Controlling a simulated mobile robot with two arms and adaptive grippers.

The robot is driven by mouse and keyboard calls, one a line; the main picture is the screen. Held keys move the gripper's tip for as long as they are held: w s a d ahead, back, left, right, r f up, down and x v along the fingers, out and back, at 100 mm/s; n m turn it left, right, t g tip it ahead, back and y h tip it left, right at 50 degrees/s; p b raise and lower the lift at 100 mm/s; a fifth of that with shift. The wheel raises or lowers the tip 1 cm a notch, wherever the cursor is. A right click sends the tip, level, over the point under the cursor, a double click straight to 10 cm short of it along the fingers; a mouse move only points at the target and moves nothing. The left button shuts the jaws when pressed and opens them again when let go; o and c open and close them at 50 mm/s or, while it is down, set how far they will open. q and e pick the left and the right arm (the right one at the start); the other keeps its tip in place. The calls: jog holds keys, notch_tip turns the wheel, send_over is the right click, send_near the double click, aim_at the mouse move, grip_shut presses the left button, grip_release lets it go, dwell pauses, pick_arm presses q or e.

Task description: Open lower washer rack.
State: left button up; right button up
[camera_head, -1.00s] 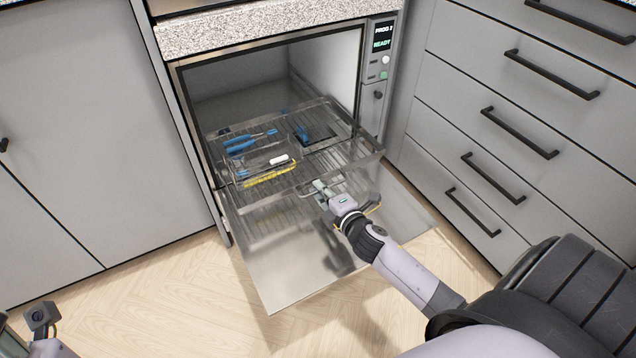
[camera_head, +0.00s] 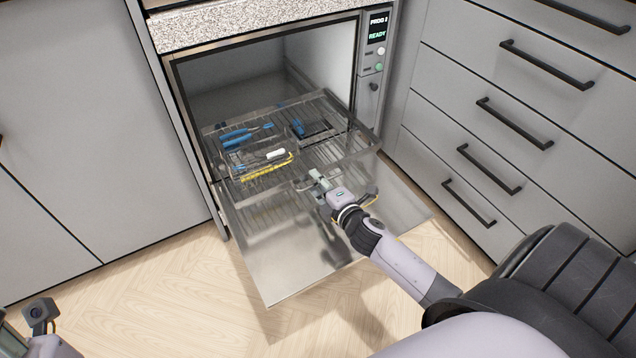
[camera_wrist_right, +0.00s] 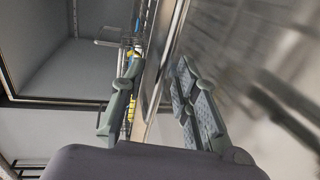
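The washer's lower rack (camera_head: 345,155) is a wire rack that sticks out of the washer opening, over the lowered door (camera_head: 290,265). A small basket with blue-handled tools (camera_head: 247,134) and a yellow item (camera_head: 268,169) sits on it. My right gripper (camera_head: 316,180) is at the middle of the rack's front, by its handle. In the right wrist view its fingers (camera_wrist_right: 155,88) stand apart, with a thin metal edge between them; contact is unclear. My left gripper (camera_head: 40,318) shows only partly at the lower left corner.
The washer's control panel (camera_head: 377,35) reads READY. Grey drawers (camera_head: 500,130) with black handles stand on the right, close to my right arm. A grey cabinet (camera_head: 90,130) stands on the left. The wooden floor (camera_head: 180,290) is clear in front.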

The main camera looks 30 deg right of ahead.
jog(key=v, duration=1.2)
